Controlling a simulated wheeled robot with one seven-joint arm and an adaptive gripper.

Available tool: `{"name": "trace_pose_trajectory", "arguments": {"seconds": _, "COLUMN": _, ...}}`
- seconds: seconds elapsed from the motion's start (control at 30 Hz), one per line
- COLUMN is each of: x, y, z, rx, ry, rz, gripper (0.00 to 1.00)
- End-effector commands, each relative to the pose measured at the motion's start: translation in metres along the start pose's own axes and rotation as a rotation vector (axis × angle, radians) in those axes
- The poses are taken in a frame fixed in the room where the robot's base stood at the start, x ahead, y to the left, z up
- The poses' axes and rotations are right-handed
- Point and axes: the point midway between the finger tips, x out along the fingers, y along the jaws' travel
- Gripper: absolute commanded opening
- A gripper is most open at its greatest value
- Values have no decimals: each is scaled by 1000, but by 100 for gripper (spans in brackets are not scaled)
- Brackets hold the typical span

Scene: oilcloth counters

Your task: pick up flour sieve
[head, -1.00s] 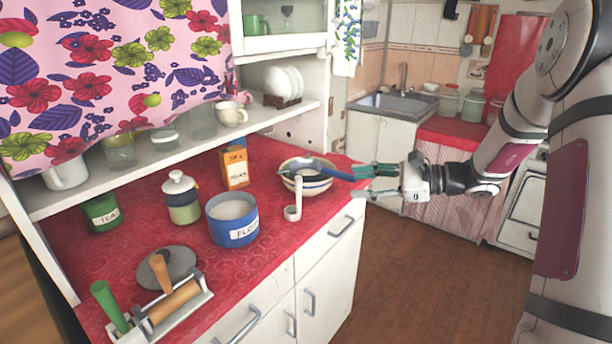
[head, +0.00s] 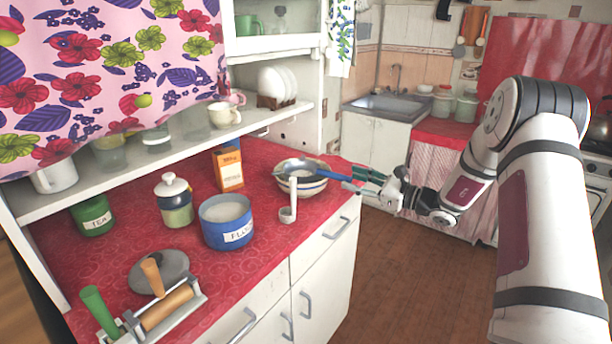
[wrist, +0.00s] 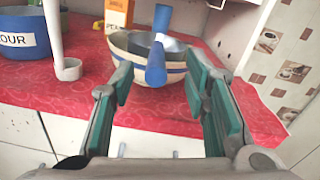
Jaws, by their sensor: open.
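The flour sieve, a grey metal bowl with a blue handle (head: 334,177), rests in a cream bowl with blue bands (head: 308,185) at the counter's right end. In the wrist view the sieve's blue handle (wrist: 156,66) points towards me, with its metal part (wrist: 176,50) behind it and the banded bowl (wrist: 122,43) below. My gripper (head: 367,182) is at the handle's outer end, past the counter edge. In the wrist view its green-padded fingers (wrist: 158,88) are spread, one on each side of the handle's near end. I see no contact with the handle.
A white ladle (head: 289,206) stands left of the bowl, close to the gripper's left side in the wrist view. A blue flour canister (head: 226,235), an orange box (head: 229,170) and a lidded jar (head: 175,205) stand further left. A shelf (head: 190,148) overhangs the counter's back.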

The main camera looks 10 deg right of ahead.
Motion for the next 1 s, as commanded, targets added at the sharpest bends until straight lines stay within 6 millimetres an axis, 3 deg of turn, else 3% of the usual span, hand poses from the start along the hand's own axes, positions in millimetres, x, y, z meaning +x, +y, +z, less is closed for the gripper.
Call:
{"name": "trace_pose_trajectory", "arguments": {"seconds": 0.43, "x": 49, "y": 4, "z": -4, "rx": -1, "ry": 0, "rz": 3, "gripper": 42}}
{"name": "trace_pose_trajectory", "arguments": {"seconds": 0.73, "x": 54, "y": 3, "z": -5, "rx": -1, "ry": 1, "rz": 0, "gripper": 42}}
{"name": "trace_pose_trajectory", "arguments": {"seconds": 0.77, "x": 54, "y": 3, "z": -5, "rx": -1, "ry": 1, "rz": 0, "gripper": 40}}
{"name": "trace_pose_trajectory", "arguments": {"seconds": 0.93, "x": 54, "y": 3, "z": -5, "rx": -1, "ry": 1, "rz": 1, "gripper": 1}}
{"name": "trace_pose_trajectory", "arguments": {"seconds": 1.0, "x": 54, "y": 3, "z": -5, "rx": -1, "ry": 1, "rz": 1, "gripper": 0}}
